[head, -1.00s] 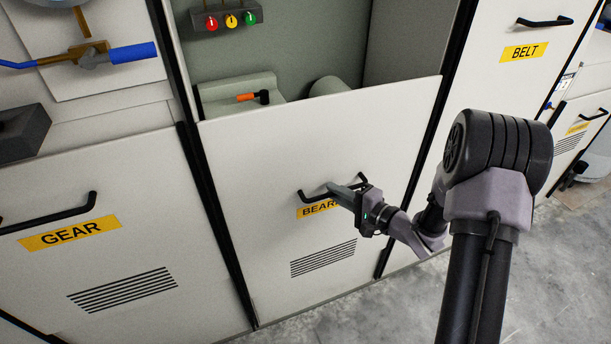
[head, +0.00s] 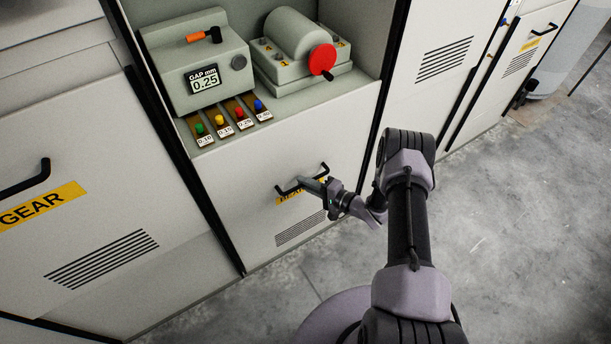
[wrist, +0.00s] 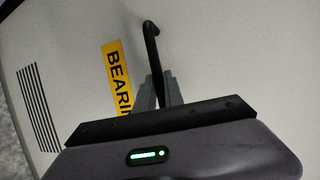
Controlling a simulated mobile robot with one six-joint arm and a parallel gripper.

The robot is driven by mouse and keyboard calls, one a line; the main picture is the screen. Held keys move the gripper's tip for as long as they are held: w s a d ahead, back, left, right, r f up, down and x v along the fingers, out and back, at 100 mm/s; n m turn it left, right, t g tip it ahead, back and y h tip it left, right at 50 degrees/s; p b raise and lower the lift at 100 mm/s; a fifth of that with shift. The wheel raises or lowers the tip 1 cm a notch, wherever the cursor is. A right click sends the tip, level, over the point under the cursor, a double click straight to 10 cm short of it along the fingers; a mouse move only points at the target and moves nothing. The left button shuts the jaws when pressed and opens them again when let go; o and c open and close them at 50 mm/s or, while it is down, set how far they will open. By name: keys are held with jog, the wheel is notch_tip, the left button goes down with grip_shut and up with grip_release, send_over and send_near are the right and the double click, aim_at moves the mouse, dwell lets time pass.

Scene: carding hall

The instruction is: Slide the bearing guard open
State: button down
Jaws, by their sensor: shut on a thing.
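The bearing guard (head: 240,205) is a pale panel with a yellow BEARING label, partly hidden by my gripper, and a black bar handle (head: 283,191). It stands lowered, with an open bay above its top edge. My gripper (head: 307,183) is shut on the handle at the guard's front. In the wrist view the two grey fingers (wrist: 160,95) close around the handle bar (wrist: 152,45), beside the yellow label (wrist: 117,75).
The bay holds a gap gauge box (head: 197,75), several coloured tabs and a bearing housing (head: 297,40) with a red knob (head: 322,59). The gear guard (head: 70,215) is at left, another panel (head: 435,75) at right. Grey floor (head: 510,220) is clear at right.

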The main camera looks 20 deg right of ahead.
jog(key=shift+f, duration=0.25)
jog(key=c, duration=1.5)
grip_release()
jog(key=shift+w, duration=0.1)
jog(key=shift+o, duration=0.2)
jog(key=shift+d, duration=0.1)
jog(key=p+v, duration=0.5)
jog(key=v, duration=1.2)
jog(key=shift+s, duration=0.25)
